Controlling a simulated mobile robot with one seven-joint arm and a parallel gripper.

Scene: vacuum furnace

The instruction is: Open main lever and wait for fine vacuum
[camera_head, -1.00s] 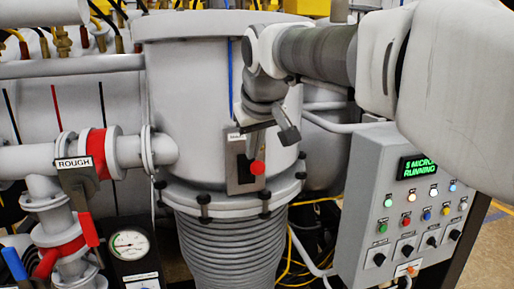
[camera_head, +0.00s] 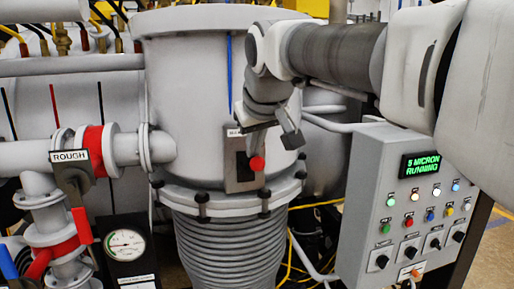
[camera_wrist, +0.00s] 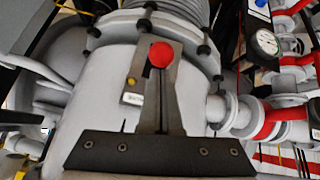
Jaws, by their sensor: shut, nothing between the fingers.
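The main lever, with a red knob (camera_head: 257,163) and a dark handle, sits on a grey plate (camera_head: 240,184) on the front of the large grey chamber. The knob points down in the head view. The display (camera_head: 422,165) reads "5 MICRON RUNNING".
A control box (camera_head: 384,170) with lit buttons and knobs stands at right. At left are the ROUGH valve (camera_head: 70,157), pipes with red flanges, and a pressure gauge (camera_head: 125,244). A ribbed bellows (camera_head: 230,245) hangs below the chamber; yellow cables run behind it.

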